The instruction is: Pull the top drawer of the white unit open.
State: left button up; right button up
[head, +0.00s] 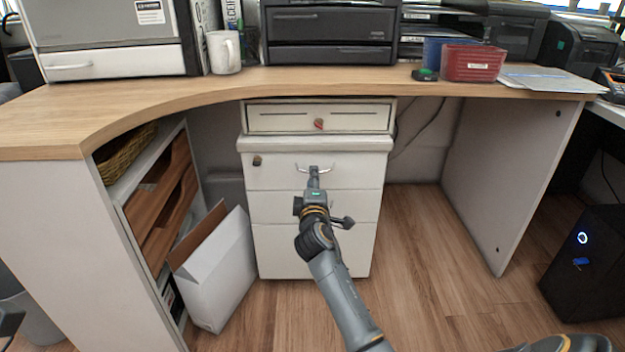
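The white unit (274,236) stands on the floor under the desk, with several drawer fronts. Its top drawer (274,176) has a small lock at the upper left and a thin metal bar handle (328,170) in the middle. The drawer looks closed, its front about level with the front below. My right gripper (314,172) points at the drawer, its fingertips at the middle of the handle, overlapping it in view. The fingers look close together, but whether they are shut on the bar is too small to tell.
A shallow drawer (276,119) with a red key sits above the unit, under the wooden desktop (330,78). A white box (222,272) leans at the unit's left. A desk side panel (508,180) stands to the right. The floor right of the unit is clear.

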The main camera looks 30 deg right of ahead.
jog(key=shift+b+x, duration=0.5)
jog(key=shift+x, duration=1.4)
grip_shut()
